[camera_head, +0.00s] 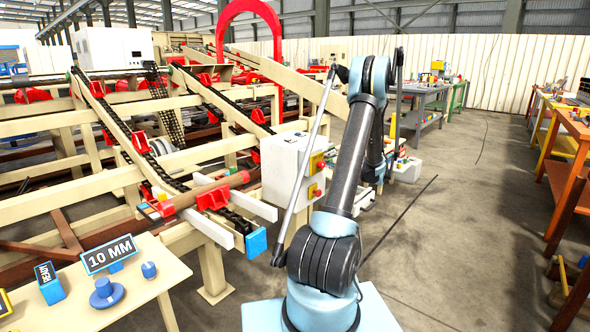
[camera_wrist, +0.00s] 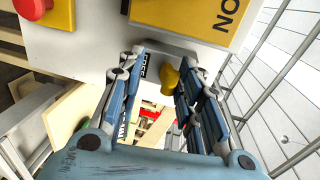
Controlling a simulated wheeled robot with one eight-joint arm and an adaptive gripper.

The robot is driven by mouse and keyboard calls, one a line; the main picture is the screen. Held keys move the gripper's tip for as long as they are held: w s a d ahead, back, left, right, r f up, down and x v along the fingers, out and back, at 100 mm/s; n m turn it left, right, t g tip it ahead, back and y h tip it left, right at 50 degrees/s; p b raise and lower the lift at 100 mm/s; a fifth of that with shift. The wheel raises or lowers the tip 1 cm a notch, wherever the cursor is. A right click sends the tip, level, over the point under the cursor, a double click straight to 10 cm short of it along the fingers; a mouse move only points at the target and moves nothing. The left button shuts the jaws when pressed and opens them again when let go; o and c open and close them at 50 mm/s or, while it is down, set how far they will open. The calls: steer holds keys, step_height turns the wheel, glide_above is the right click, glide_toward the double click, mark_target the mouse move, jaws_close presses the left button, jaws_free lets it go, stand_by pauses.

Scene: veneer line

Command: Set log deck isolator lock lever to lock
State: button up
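In the wrist view, a small yellow knob-like piece (camera_wrist: 169,79), which looks like the lock lever's handle, shows below the underside edge of a white box (camera_wrist: 92,45). My gripper (camera_wrist: 160,68) is open, its two blue fingers on either side of the yellow piece. The piece is closer to the right finger; I cannot tell whether they touch. A small black label with white letters (camera_wrist: 143,66) is partly covered by the left finger. In the head view, the white control box (camera_head: 284,165) stands left of my arm. My gripper is hidden there behind my arm.
A red button on a yellow plate (camera_wrist: 38,8) and a yellow lettered plate (camera_wrist: 190,12) are on the box, close to the fingers. A chain conveyor deck (camera_head: 150,150) lies left. A cream table (camera_head: 130,285) stands front left. Concrete floor (camera_head: 460,220) is clear at right.

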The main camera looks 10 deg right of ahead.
steer(key=s+d+f+t+y, duration=0.2)
steer(key=s+d+f, duration=0.2)
steer(key=s+d, duration=0.75)
steer(key=a+r+n+g+h, duration=0.1)
steer(key=a+r+g, duration=0.25)
steer(key=a, duration=0.65)
steer(key=a+r+n+g, duration=0.15)
steer(key=a+r, duration=0.35)
steer(key=a, duration=0.5)
steer(key=s+a+r+n+g+h, duration=0.2)
steer(key=s+a+g, duration=0.2)
steer(key=s+a, duration=0.7)
steer(key=shift+a+r+g+h, duration=0.3)
steer(key=shift+a+h, duration=0.1)
steer(key=shift+a, duration=1.4)
